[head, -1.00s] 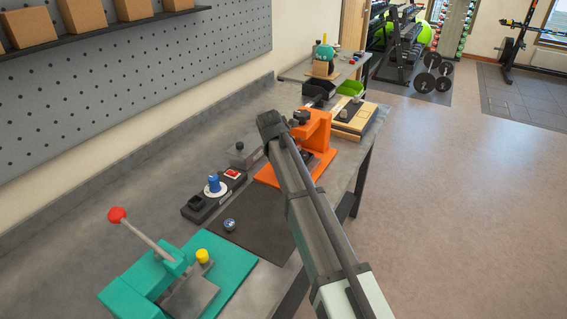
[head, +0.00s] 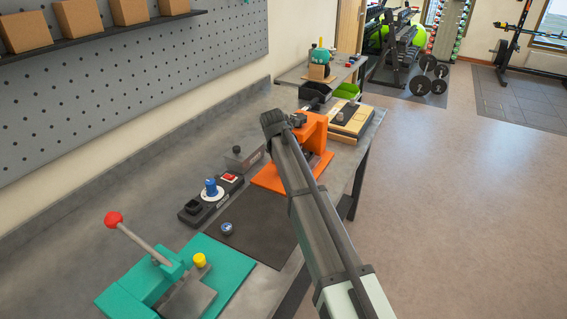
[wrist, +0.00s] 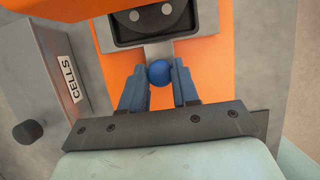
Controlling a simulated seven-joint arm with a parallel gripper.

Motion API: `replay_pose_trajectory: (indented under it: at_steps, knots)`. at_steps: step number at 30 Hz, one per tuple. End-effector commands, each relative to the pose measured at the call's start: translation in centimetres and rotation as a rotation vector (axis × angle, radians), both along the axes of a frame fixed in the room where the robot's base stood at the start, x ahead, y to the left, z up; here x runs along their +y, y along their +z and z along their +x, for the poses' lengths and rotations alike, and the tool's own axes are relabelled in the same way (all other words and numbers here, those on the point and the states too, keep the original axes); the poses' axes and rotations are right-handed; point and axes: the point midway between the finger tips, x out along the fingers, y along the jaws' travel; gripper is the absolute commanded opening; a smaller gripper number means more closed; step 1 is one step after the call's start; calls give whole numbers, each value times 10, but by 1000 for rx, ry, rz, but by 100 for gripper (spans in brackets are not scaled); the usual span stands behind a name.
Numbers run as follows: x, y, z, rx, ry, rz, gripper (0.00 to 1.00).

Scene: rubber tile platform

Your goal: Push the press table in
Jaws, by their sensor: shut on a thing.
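An orange press (head: 314,130) stands on the workbench in the middle of the head view, partly hidden by my arm. In the wrist view its orange body (wrist: 228,60) fills the middle. There a dark table (wrist: 126,34) with two round grey discs sits at the press, with a grey strip below it. A round blue knob (wrist: 159,74) is at the near end of that strip. My gripper (wrist: 160,70) is shut on the knob, with one blue finger on each side. In the head view the fingers are hidden.
A grey box marked CELLS (wrist: 55,75) stands close left of my gripper. On the bench are a dark mat (head: 258,240), a black control box (head: 190,214), and a teal lever press (head: 228,268) in front. A wooden fixture (head: 352,118) stands behind the orange press.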

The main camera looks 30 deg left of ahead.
Motion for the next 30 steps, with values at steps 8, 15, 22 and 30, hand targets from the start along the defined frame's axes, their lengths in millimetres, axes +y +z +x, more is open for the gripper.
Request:
replay_pose_trajectory:
  at_steps: [8, 15, 22, 30]
  knots:
    - [0, 1, 4, -10, -1, 0, 51]
    - [0, 1, 3, -8, -1, 0, 56]
    - [0, 12, -2, -9, -1, 1, 56]
    - [0, 57, -21, -10, 1, 2, 56]
